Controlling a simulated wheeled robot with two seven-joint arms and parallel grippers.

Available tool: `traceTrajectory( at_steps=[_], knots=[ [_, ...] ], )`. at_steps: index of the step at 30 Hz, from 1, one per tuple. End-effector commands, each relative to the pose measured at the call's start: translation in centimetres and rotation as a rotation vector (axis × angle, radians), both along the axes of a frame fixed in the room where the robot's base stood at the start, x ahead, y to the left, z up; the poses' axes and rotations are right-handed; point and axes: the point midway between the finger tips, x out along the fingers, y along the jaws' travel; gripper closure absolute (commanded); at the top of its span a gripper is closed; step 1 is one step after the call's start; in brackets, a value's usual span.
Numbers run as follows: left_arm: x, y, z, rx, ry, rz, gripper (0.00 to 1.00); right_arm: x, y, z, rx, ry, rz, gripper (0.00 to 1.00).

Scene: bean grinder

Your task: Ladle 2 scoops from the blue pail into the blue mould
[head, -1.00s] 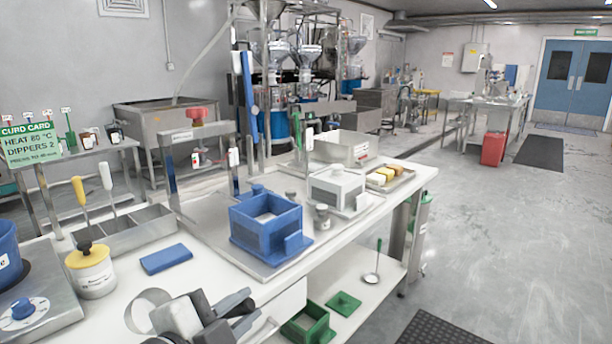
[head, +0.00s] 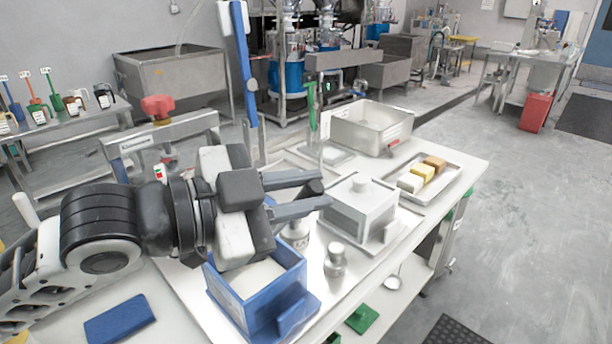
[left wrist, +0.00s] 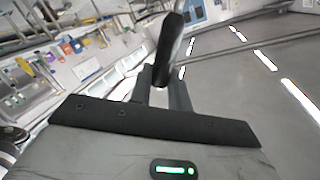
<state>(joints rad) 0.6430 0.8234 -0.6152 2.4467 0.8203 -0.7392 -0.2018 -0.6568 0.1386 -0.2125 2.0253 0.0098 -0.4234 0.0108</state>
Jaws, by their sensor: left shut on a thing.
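The blue mould (head: 262,310) is an open square box on the steel tray of the bench, pale inside. My left gripper (head: 318,190) is above its far right side, fingers pointing right. It is shut on a black handle (left wrist: 170,45), which rises between the fingers in the left wrist view. The handle looks like that of a ladle; its bowl is not visible, so I cannot tell what it holds. The blue pail is not in view now. My right gripper is not in view.
Beside the mould stand a small metal weight (head: 335,262) and a white lidded box mould (head: 360,208). Behind are a tray of coloured blocks (head: 422,175) and a steel basin (head: 368,128). A blue slab (head: 120,320) lies at front left. Upright blue (head: 243,65) and green tools stand behind.

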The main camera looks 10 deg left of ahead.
Motion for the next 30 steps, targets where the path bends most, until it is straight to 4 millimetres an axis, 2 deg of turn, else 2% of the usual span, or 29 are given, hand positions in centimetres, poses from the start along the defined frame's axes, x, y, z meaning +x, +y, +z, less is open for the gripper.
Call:
traceTrajectory(
  at_steps=[9, 30],
  knots=[
    [1.9, 2.0, 1.4, -0.097, 0.084, 0.005, 1.0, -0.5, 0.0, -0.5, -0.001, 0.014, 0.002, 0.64],
    [6.8, 7.5, 5.4, -0.382, 0.339, 0.003, 1.0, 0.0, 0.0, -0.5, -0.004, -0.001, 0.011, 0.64]
  ],
)
